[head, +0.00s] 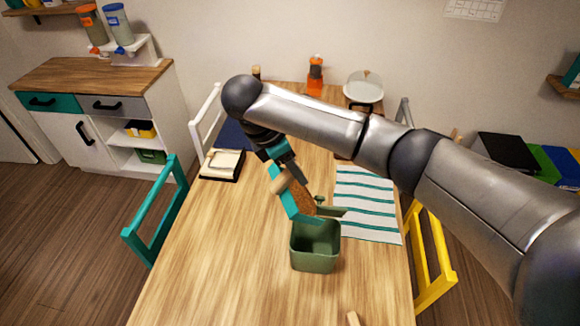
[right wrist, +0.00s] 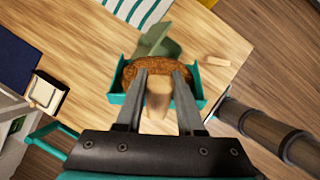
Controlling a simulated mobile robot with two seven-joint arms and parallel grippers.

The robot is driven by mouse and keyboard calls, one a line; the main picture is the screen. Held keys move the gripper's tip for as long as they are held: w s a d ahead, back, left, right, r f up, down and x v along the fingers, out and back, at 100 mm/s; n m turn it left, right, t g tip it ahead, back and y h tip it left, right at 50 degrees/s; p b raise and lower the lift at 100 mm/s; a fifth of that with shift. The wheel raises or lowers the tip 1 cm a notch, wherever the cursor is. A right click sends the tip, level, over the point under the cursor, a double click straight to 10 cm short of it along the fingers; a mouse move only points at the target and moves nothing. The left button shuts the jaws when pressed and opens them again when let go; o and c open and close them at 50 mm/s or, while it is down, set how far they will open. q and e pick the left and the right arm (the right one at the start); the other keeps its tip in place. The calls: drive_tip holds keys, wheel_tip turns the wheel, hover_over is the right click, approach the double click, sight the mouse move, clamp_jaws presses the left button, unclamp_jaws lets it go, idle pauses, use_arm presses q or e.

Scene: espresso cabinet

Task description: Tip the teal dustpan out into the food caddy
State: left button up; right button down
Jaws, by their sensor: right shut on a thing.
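My right gripper (head: 285,172) is shut on the wooden handle of the teal dustpan (head: 305,211). The dustpan is steeply tilted, its lower edge at the back rim of the green food caddy (head: 315,258). Brown grounds (head: 299,194) lie on the pan. In the right wrist view, the handle (right wrist: 158,98) sits between the fingers (right wrist: 161,80), and grounds (right wrist: 150,70) spread across the dustpan (right wrist: 116,99). The caddy stands upright on the table with its lid (head: 331,211) open; green parts of it show beyond the pan (right wrist: 158,42). The caddy's inside is mostly hidden. My left gripper is out of view.
A striped cloth (head: 367,205) lies right of the caddy on the wooden table (head: 200,265). A notebook-like item (head: 222,164) lies at the left edge. Teal (head: 155,210) and yellow (head: 432,262) chairs flank the table. The table left of the caddy is clear.

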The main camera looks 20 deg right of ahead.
drive_tip(key=d+f+y+b, duration=0.9)
drive_tip(key=d+y+b, duration=0.4)
drive_tip(key=d+y, duration=0.1)
drive_tip(key=shift+w+d+g+y, duration=0.2)
drive_tip(key=shift+w+g+y, duration=0.2)
drive_tip(key=shift+y, duration=0.2)
idle(1.4)
idle(1.9)
